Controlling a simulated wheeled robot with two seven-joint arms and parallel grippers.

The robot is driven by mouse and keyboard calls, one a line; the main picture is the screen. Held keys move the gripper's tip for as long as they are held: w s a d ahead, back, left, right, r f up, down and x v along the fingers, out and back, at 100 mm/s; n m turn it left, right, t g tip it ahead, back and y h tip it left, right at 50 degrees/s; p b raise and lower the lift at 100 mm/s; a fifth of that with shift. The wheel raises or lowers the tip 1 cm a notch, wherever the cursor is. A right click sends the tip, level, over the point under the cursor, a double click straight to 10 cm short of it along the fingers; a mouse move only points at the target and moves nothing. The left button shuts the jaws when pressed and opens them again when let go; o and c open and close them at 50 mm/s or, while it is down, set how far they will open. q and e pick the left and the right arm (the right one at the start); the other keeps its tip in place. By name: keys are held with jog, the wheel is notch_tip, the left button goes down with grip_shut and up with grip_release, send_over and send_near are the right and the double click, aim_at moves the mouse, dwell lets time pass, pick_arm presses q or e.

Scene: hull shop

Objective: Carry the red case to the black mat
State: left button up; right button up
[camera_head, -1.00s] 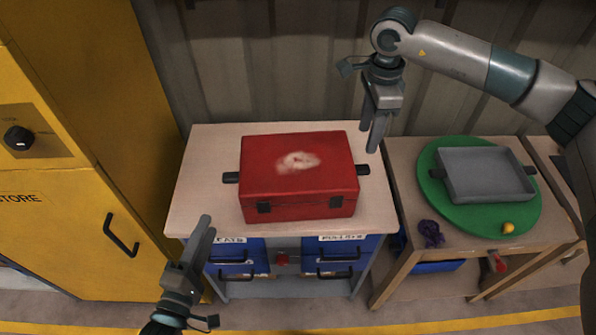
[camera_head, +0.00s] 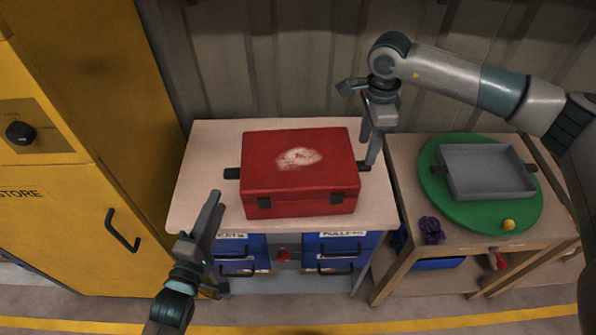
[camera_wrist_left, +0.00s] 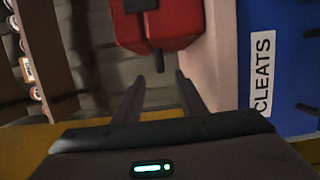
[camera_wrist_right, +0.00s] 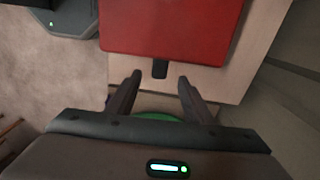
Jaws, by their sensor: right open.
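The red case (camera_head: 298,165) stands closed on a pale-topped cabinet (camera_head: 200,160), with a worn pale patch on its lid. A black handle sticks out on each side: the left handle (camera_head: 232,173) and the right handle, partly hidden by my right gripper. My right gripper (camera_head: 368,152) is open at the right handle (camera_wrist_right: 160,68), which shows between its fingertips in the right wrist view. My left gripper (camera_head: 214,198) is open, in front of and below the left handle; that handle (camera_wrist_left: 158,60) lies ahead of its fingers in the left wrist view. I cannot make out a black mat.
On the right, a wooden table (camera_head: 405,165) holds a green round mat (camera_head: 436,200) with a grey tray (camera_head: 487,168), a yellow ball (camera_head: 508,225) and a purple bundle (camera_head: 431,230). A yellow locker (camera_head: 70,130) stands left. Blue drawers (camera_head: 338,250) are below the case.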

aim_at(228, 178)
pick_arm(q)
jog(key=x, duration=1.1)
jog(key=shift+w+d, duration=0.1)
jog(key=shift+w, duration=0.3)
pick_arm(e)
notch_tip(228, 178, down, 12)
jog(key=shift+r, duration=0.1)
pick_arm(q)
jog(key=c, duration=0.9)
pick_arm(e)
jog(key=c, duration=0.9)
pick_arm(q)
grip_shut()
pick_arm(e)
grip_shut()
pick_arm(q)
jog(key=shift+f, duration=0.1)
jog(key=shift+r, duration=0.2)
pick_arm(e)
jog(key=shift+w+r, duration=0.1)
jog(key=shift+r, duration=0.1)
